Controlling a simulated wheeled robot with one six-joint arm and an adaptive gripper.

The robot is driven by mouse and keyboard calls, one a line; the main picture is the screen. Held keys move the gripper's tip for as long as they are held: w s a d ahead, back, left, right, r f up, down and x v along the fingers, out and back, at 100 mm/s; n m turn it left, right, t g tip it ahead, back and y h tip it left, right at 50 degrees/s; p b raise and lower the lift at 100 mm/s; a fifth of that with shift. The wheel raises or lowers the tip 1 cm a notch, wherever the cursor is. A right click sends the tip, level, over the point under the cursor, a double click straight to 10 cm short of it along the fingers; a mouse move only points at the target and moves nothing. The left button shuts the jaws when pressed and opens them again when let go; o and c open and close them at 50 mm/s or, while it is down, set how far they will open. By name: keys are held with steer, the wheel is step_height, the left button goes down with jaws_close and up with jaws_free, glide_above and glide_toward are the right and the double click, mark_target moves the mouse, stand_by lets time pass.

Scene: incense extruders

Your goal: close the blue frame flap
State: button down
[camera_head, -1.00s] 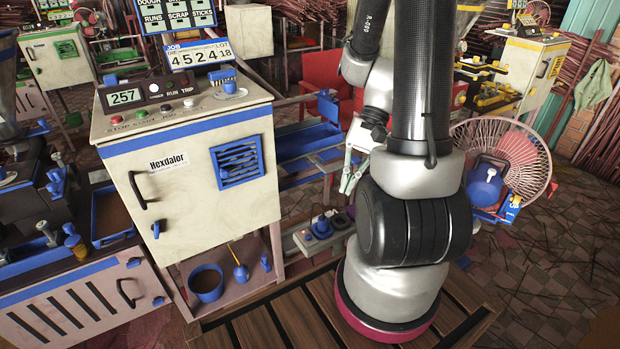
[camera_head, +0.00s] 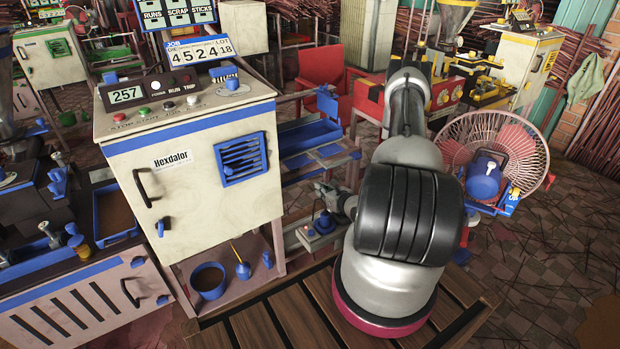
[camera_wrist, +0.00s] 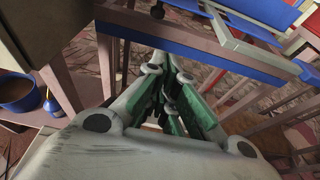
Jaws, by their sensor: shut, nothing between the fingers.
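A blue-edged rack (camera_head: 322,155) with a blue tray (camera_head: 308,136) stands right of the cream cabinet, and a small blue panel (camera_head: 327,103) stands upright at its far right corner. I cannot tell for sure which part is the flap. In the wrist view a blue rail (camera_wrist: 200,48) of the rack crosses beyond my gripper, with a pale grey-green bar frame (camera_wrist: 240,38) over it. My gripper (camera_wrist: 170,85) is shut and empty, with green pads, below and apart from the rail. In the head view only its grey body (camera_head: 335,197) shows, low beside the rack; its fingertips are unclear.
The cream cabinet (camera_head: 190,180) stands close on the left. A blue pot (camera_head: 208,281) stands on the lower shelf. A wire fan (camera_head: 493,155) stands at the right.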

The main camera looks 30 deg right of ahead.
steer(key=w+r, duration=0.1)
steer(key=w, duration=0.8)
steer(key=shift+w+r, duration=0.15)
steer(key=shift+w, duration=0.1)
steer(key=shift+s+r+g, duration=0.1)
steer(key=shift+r+g, duration=0.2)
steer(key=shift+r, duration=0.05)
